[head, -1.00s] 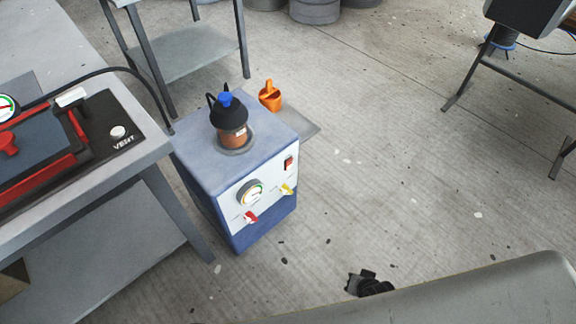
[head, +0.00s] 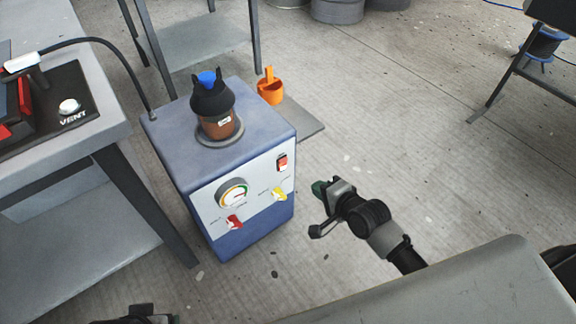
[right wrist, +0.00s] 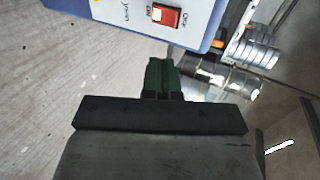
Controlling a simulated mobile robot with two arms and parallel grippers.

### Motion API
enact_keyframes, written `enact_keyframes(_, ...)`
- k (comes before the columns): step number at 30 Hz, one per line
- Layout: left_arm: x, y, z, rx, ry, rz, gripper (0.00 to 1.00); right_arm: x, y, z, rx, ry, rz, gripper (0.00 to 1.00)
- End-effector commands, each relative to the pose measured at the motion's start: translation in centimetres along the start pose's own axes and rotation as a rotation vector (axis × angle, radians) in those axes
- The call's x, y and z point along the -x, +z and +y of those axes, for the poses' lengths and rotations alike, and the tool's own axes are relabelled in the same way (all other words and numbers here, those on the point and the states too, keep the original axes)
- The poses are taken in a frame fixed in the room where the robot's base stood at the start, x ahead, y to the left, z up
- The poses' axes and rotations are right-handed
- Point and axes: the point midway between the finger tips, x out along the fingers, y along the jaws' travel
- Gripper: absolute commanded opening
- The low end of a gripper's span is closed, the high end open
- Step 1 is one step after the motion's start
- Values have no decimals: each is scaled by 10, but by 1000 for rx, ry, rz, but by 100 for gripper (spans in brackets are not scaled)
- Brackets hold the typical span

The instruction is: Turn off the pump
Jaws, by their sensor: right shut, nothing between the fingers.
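The pump (head: 180,165) is a blue box with a white front panel. On the panel are a red rocker switch (head: 282,162) at the upper right, a round gauge (head: 233,194), a red valve handle (head: 234,222) and a yellow one (head: 279,194). The switch also shows at the top of the right wrist view (right wrist: 166,15), with small lettering beside it. My right gripper (head: 318,188) is shut and empty, to the right of the panel and apart from it; its green fingertips (right wrist: 163,76) point toward the switch side. My left gripper (head: 140,318) shows only partly at the bottom edge.
A brown jar with a black and blue top (head: 218,122) stands on the pump. An orange scoop (head: 270,90) is behind it. A table with a mould and VENT knob (head: 69,106) stands left. A grey surface (head: 450,290) fills the lower right. Floor right of the pump is open.

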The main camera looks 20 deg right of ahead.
Motion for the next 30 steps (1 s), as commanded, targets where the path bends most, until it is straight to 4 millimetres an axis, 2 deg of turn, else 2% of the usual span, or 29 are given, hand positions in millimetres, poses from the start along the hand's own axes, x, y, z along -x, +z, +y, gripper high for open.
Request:
enact_keyframes(7,1,0,0,0,0,1,68,-1,0,0,2,1,1,0)
enact_keyframes(11,10,0,0,0,-1,7,68,-11,0,2,3,1,1,0)
enact_keyframes(15,26,3,-1,1,-3,17,68,-33,-1,3,4,-1,1,0)
enact_keyframes(21,7,8,0,1,-2,14,68,-78,0,3,5,-1,1,0)
enact_keyframes(22,5,6,0,1,-2,26,68,-83,-1,3,5,0,2,0)
enact_keyframes(26,1,-24,4,-5,6,200,68,-102,0,3,3,0,1,0)
enact_keyframes(30,2,-48,8,-10,14,349,68,-118,-1,-8,6,-1,2,0)
